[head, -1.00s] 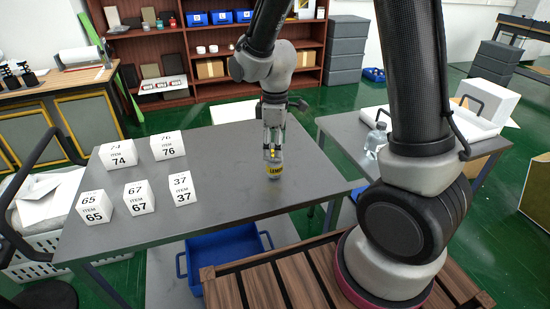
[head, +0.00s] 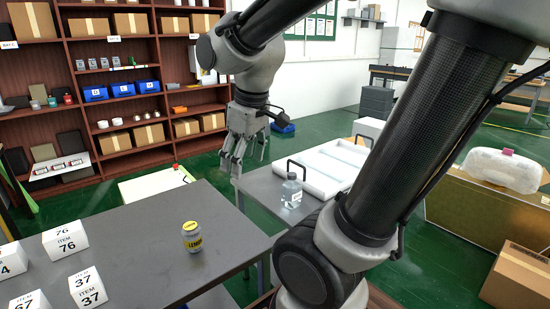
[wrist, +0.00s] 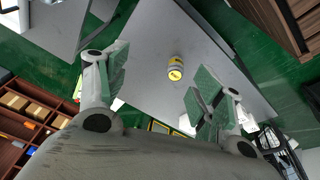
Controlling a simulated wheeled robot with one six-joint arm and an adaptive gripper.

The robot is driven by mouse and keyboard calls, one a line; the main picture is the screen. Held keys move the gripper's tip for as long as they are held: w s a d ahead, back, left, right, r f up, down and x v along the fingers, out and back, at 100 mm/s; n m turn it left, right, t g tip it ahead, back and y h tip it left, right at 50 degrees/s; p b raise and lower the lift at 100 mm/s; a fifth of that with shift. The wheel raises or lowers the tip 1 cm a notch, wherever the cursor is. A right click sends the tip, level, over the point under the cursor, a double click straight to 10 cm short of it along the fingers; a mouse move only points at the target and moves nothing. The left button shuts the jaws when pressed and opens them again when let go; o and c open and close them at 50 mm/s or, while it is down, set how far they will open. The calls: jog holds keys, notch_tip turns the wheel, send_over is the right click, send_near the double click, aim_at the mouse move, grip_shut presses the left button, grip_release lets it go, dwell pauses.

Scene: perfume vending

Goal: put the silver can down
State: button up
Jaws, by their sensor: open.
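The silver can (head: 192,237) with a yellow lid and a yellow "LEMON" label stands upright on the dark grey table (head: 135,240), near its right side. It also shows in the wrist view (wrist: 175,70), between and beyond the fingers. My gripper (head: 240,170) is open and empty. It is raised above and beyond the table's far right corner, well apart from the can. In the wrist view the two green-padded fingers (wrist: 158,92) are spread wide with nothing between the pads.
White numbered blocks, such as 76 (head: 65,242) and 37 (head: 87,287), stand left of the can. A second table to the right bears a clear bottle (head: 291,191) and a white tray (head: 330,168). Shelves (head: 125,45) stand behind. The tabletop around the can is clear.

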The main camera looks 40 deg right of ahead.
jog(key=s+d+r+m+t, duration=0.1)
jog(key=s+d+r+m, duration=0.1)
jog(key=s, duration=0.6)
jog(key=shift+d+m, duration=0.8)
jog(key=shift+m, duration=0.4)
